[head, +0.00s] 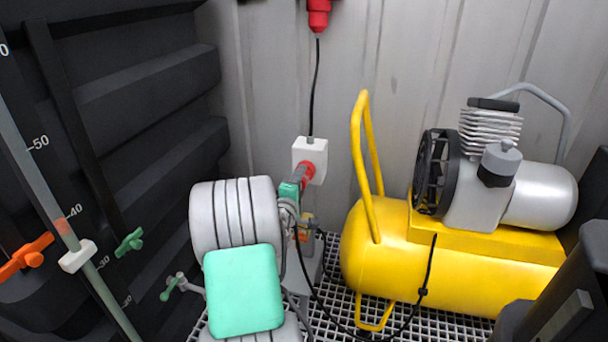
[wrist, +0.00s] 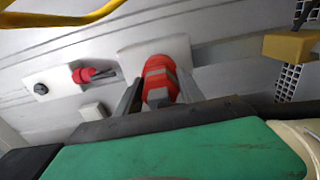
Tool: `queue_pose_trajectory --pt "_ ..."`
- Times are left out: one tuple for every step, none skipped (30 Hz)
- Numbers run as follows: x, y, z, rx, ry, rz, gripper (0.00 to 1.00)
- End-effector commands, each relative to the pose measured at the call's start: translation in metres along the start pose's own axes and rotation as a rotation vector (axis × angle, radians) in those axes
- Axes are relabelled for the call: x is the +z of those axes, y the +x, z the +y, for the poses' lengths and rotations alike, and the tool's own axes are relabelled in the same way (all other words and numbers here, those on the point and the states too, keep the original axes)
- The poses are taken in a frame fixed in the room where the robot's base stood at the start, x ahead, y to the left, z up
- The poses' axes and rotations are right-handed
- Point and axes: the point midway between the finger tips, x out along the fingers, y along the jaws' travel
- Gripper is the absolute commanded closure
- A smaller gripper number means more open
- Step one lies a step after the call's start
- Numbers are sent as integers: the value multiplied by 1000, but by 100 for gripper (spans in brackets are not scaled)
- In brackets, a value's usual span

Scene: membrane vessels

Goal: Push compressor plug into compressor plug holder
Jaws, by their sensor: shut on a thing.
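The compressor plug (wrist: 160,80) is red and sits between the two fingers of my gripper (wrist: 157,92) in the wrist view. My gripper is shut on it. In the head view the plug (head: 307,172) shows as a small red piece at the end of my gripper (head: 298,184), right at a white box (head: 309,152) on the wall, which looks like the plug holder. In the wrist view the white face (wrist: 130,60) of this box lies directly behind the plug. I cannot tell how deep the plug sits in it; its front end is hidden.
A yellow compressor (head: 450,262) stands on the grating to the right, with a raised yellow handle (head: 357,130). A black cable (head: 430,265) hangs over it. Another red connector (head: 319,14) hangs above the box on a cable. Black ribbed vessels (head: 140,90) fill the left.

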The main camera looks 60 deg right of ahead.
Motion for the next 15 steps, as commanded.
queue_pose_trajectory --pt "0 0 0 0 0 0 72" --pt "0 0 0 0 0 0 74" --pt "0 0 0 0 0 0 78" --pt "0 0 0 0 0 0 80" --pt "0 0 0 0 0 0 83" --pt "0 0 0 -1 0 0 86" --pt "0 0 0 -1 0 0 88" --pt "0 0 0 -1 0 0 91" --pt "0 0 0 -1 0 0 94" --pt "0 0 0 -1 0 0 97" --pt "0 0 0 -1 0 0 99" --pt "0 0 0 -1 0 0 100" --pt "0 0 0 -1 0 0 100" --pt "0 0 0 -1 0 0 100" --pt "0 0 0 -1 0 0 100"
